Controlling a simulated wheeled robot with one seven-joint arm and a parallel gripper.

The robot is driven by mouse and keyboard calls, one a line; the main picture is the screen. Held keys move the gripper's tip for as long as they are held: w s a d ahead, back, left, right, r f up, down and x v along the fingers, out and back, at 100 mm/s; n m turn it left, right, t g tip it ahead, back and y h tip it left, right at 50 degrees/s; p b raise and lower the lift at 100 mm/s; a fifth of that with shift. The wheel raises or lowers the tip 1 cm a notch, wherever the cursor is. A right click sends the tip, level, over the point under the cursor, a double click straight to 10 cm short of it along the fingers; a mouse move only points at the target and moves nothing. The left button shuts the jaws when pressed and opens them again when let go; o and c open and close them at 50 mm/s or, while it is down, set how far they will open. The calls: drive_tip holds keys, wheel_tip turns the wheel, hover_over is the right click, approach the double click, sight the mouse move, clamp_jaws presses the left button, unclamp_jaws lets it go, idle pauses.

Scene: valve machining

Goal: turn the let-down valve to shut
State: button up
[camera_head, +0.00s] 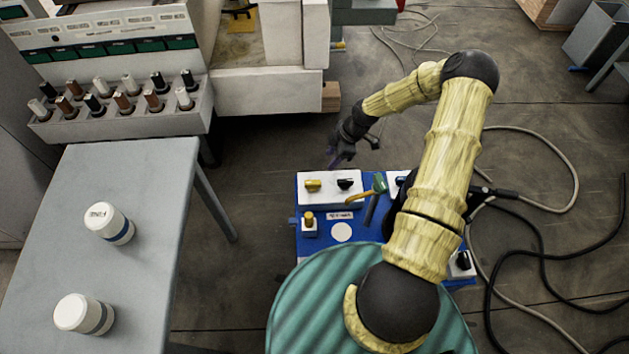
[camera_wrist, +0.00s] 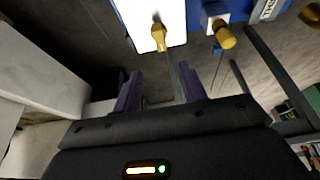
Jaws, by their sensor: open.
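A blue valve panel (camera_head: 314,248) stands in front of me, with several knobs on white blocks. The top white block (camera_head: 327,199) carries a brass knob (camera_head: 313,186) and a black knob (camera_head: 346,184). A smaller block at left holds another brass knob (camera_head: 308,222). A green-ended lever (camera_head: 380,184) stands to the right. I cannot tell which is the let-down valve; labels are unreadable. My gripper (camera_head: 341,155) is just beyond the panel's far edge, open and empty. In the wrist view, a brass knob (camera_wrist: 158,36) shows beyond the purple fingers (camera_wrist: 158,84), apart from them.
A grey table (camera_head: 130,260) with two white jars (camera_head: 109,223) (camera_head: 84,314) is at left. A machine (camera_head: 268,85) with a rack of tool holders (camera_head: 120,105) stands behind. Cables (camera_head: 545,250) lie on the floor at right. My arm hides part of the panel.

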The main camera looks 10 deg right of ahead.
sight(314, 182)
drive_tip(key=b+x, duration=0.1)
drive_tip(key=x, duration=1.4)
drive_tip(key=shift+d+b, duration=0.15)
drive_tip(key=shift+b, duration=0.25)
clamp_jaws()
